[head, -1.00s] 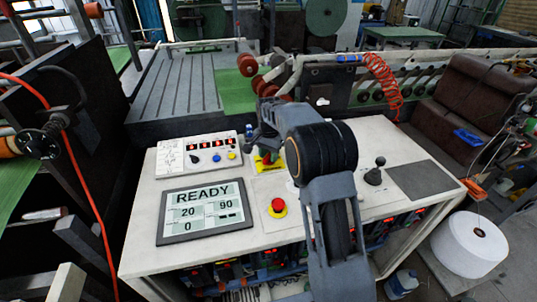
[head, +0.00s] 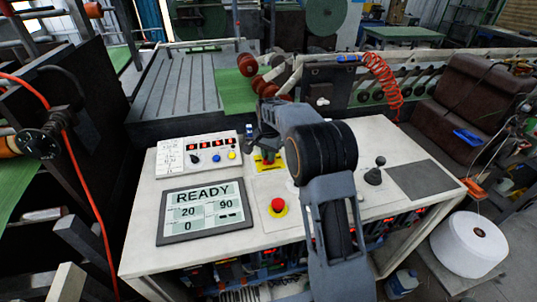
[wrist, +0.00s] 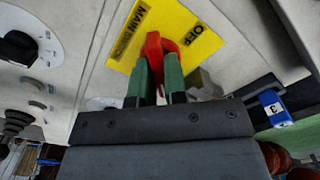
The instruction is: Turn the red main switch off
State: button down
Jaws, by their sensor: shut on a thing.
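The red main switch (wrist: 154,45) shows in the wrist view on a yellow plate (wrist: 140,33). The plate reads "MAIN" on the left and "OFF" on the right. My gripper (wrist: 155,66) has its two green fingers closed on either side of the red handle.
A small blue object marked 3 (wrist: 272,107) is right of my gripper in the wrist view.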

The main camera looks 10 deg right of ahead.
jog(key=shift+n, duration=0.3)
jog(key=n+p, duration=0.1)
jog(key=n, duration=0.3)
jog(key=shift+r, duration=0.1)
jog(key=n, duration=0.4)
jog(key=shift+n, duration=0.3)
jog(key=n, duration=0.4)
jog(key=shift+p, duration=0.35)
jog(key=shift+n, duration=2.5)
jog(key=c, duration=1.2)
grip_release()
jog(key=shift+o, duration=0.2)
notch_tip(320, 180, up, 14)
